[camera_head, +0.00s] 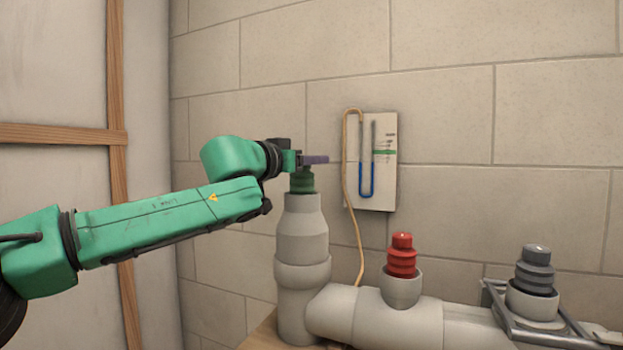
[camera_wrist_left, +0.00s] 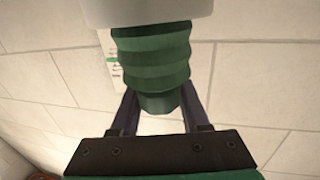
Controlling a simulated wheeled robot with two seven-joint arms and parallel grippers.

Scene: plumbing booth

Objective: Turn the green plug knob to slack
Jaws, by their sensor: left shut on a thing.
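The green plug (camera_head: 302,182) is ribbed and sits in the top of the upright grey pipe at the left end of the pipework. In the left wrist view its ribbed body (camera_wrist_left: 150,58) is large, ending in a smaller round knob (camera_wrist_left: 160,102). My left gripper (camera_head: 313,160) is at the top of this plug. Its two dark purple fingers lie on either side of the knob in the wrist view, shut on it. The gripper partly hides the knob in the head view. My right gripper is not seen.
A red plug (camera_head: 402,256) and a grey plug (camera_head: 535,270) stand in openings of the grey pipe (camera_head: 375,318) to the right. A gauge board (camera_head: 384,190) with a blue-filled U-tube hangs on the tiled wall behind. A thin tan hose (camera_head: 358,235) runs down from it.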

